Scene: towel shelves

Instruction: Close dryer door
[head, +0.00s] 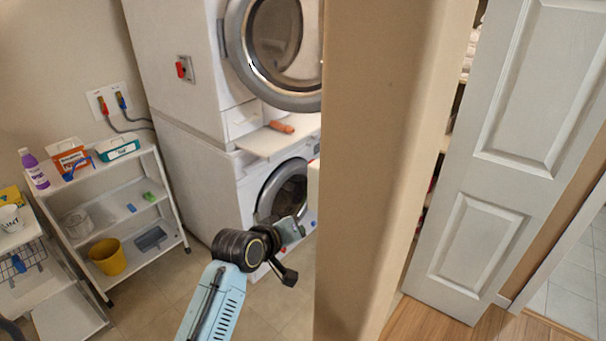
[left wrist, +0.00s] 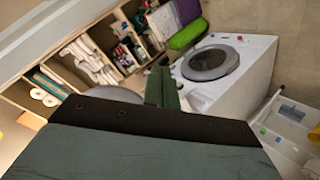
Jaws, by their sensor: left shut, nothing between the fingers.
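Two white machines stand stacked in the head view. The upper machine (head: 180,65) has a round door (head: 307,98) with a wide grey rim and glass, partly hidden by the wall; how far it stands open I cannot tell. The lower machine (head: 215,185) has a dark round front door (head: 268,200). No label shows which is the dryer. My left gripper (head: 291,230) is low in front of the lower machine, shut and empty; contact is unclear. Its green fingers (left wrist: 161,88) point toward a white machine (left wrist: 255,62) with a round grey door (left wrist: 210,63). My right gripper is not in view.
A beige wall edge (head: 370,150) stands close on the right and hides part of the machines. A white cart (head: 155,205) with bottles and boxes is at left. A white panelled door (head: 500,150) is at right. Shelves with towels (left wrist: 85,60) show in the left wrist view.

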